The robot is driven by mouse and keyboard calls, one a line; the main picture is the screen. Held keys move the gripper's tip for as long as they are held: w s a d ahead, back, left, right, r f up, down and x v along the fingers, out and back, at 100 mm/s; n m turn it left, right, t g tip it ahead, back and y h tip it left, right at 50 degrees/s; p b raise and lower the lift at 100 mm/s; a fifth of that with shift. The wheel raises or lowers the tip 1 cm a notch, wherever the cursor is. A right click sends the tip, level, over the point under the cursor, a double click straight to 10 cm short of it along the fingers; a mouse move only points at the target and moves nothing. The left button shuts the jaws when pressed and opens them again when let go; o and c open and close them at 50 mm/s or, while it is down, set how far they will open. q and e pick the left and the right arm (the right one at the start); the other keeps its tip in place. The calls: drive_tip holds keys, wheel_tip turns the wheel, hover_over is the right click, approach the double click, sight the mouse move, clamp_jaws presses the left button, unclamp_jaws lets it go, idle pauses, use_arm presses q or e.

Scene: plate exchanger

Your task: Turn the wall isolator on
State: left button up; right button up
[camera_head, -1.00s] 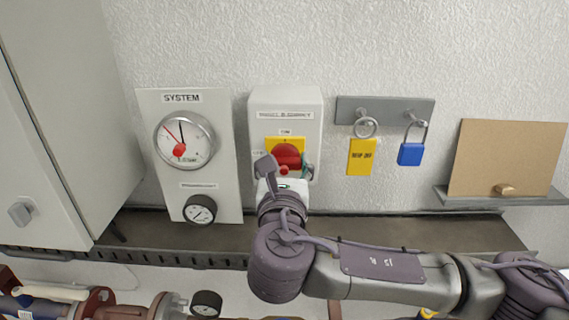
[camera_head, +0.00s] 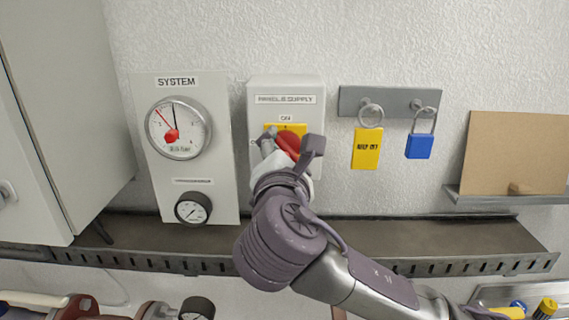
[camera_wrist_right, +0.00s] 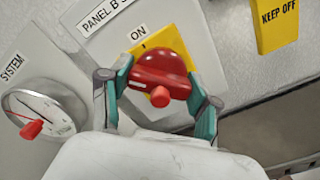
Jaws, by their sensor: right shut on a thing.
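The wall isolator (camera_head: 262,112) is a pale box labelled PANEL B SUPPLY, with an ON label (camera_head: 286,118) above a yellow plate (camera_head: 298,129). Its red rotary knob (camera_head: 289,142) is partly hidden by my gripper in the head view. In the right wrist view the red knob (camera_wrist_right: 165,65) shows clearly, with a small red tip at its near end. My right gripper (camera_wrist_right: 161,85) is shut on the knob, with a green-lined finger on either side of it. Its wrist is rolled over. My left gripper is not in view.
A SYSTEM gauge panel (camera_head: 150,95) hangs left of the isolator. A rack (camera_head: 390,97) to the right holds a yellow KEEP OFF tag (camera_head: 367,148) and a blue padlock (camera_head: 419,146). A ledge (camera_head: 440,235) runs below. A grey cabinet (camera_head: 60,110) stands at far left.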

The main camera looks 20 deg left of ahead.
drive_tip(key=m+b, duration=0.2)
drive_tip(key=m, duration=0.2)
drive_tip(key=shift+f+m, duration=0.15)
drive_tip(key=shift+m, duration=0.15)
drive_tip(key=shift+m+b, duration=1.05)
drive_tip(key=shift+m, duration=0.85)
drive_tip(key=o, duration=1.2)
drive_tip(key=shift+c, duration=0.2)
drive_tip(key=shift+s, duration=0.1)
drive_tip(key=v, duration=0.7)
